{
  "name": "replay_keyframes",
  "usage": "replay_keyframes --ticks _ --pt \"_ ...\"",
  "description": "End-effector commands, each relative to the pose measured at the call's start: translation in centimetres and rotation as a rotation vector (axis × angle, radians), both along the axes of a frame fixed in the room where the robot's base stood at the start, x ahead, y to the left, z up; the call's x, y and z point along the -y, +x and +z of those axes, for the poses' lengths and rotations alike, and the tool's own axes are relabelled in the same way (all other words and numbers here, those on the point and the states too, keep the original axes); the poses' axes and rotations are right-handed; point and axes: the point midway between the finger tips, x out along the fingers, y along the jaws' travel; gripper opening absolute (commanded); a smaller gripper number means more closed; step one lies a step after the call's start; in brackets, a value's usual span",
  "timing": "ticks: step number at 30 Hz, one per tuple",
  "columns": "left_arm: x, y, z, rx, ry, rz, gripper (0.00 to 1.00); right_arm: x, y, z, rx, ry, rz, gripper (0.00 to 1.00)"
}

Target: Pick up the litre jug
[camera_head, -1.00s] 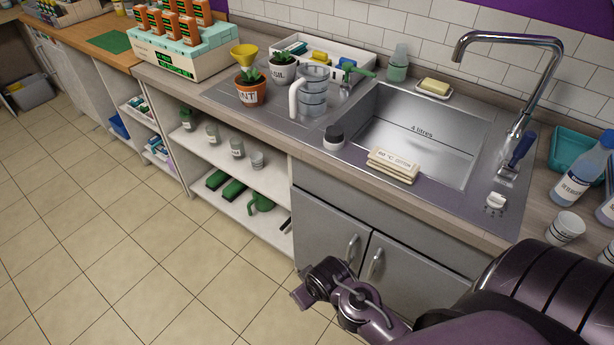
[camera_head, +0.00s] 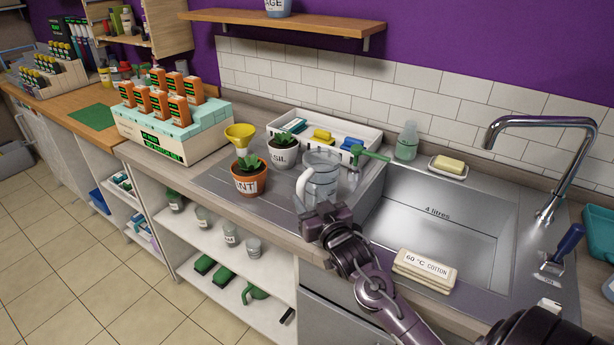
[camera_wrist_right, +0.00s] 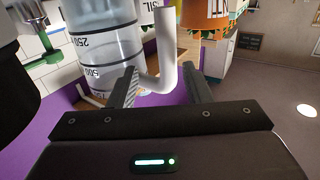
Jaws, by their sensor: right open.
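The litre jug (camera_head: 322,172) is a clear measuring jug with a white handle (camera_head: 301,188). It stands upright on the drainer left of the sink; its marked wall (camera_wrist_right: 104,62) shows large in the right wrist view. My right gripper (camera_head: 323,216) is at the near side of the jug, and its hand hides the jug's lower front. My left gripper is not in view.
The sink (camera_head: 430,225) and a folded cotton cloth (camera_head: 425,268) lie to the right.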

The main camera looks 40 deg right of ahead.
Motion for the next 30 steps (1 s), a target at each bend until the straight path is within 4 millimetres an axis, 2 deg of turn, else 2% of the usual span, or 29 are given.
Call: replay_keyframes --ticks 2,9,11,14,18,21,25,26,30 --pt "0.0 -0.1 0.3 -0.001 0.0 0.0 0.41 0.1 0.9 0.2 0.002 0.0 0.001 0.45" --pt "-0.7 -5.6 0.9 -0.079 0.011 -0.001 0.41 0.2 3.5 0.4 0.0 0.0 0.002 0.45" --pt "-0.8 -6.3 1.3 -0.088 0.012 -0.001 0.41 0.2 4.5 0.5 0.0 0.0 0.002 0.45" --pt "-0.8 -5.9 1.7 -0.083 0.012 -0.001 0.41 0.3 5.9 0.3 -0.002 -0.001 0.001 0.45" --pt "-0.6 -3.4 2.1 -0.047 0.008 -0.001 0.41 0.5 7.1 0.2 -0.001 -0.001 0.002 0.45" --pt "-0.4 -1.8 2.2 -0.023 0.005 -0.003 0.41 0.5 7.3 0.0 -0.003 0.0 0.002 0.45" --pt "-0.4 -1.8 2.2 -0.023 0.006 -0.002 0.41 0.5 7.3 0.0 -0.003 0.0 0.002 0.45" --pt "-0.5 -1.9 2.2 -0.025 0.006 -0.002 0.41 0.5 7.2 0.0 -0.003 0.0 0.002 0.43" --pt "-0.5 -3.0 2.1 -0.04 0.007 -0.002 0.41 0.5 7.2 0.0 -0.003 0.0 0.002 0.25"
